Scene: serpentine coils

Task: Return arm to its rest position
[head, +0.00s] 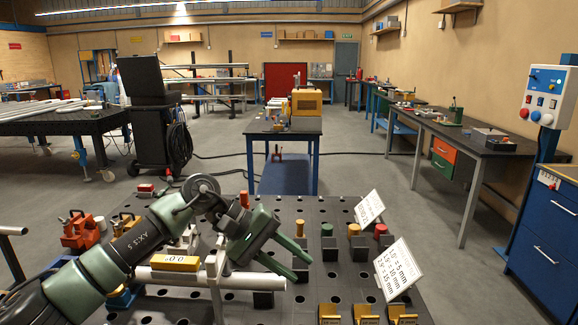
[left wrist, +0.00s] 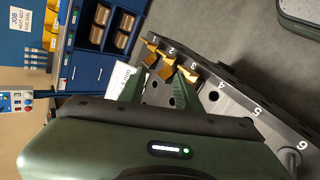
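My left arm (head: 120,255) reaches in from the lower left over the dark perforated worktable (head: 335,212). My left gripper (head: 304,269) has its two green fingers apart, with nothing visible between them. It is above the table's middle, in front of a row of dark blocks. In the left wrist view the green fingers (left wrist: 157,92) also show spread, partly hidden by the gripper body. My right gripper is in neither view.
Red clamps (head: 80,232) stand at left. White sign cards (head: 397,268), colored pegs (head: 328,230) and yellow brackets (head: 366,313) stand at right. A blue cabinet (head: 548,235) is far right.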

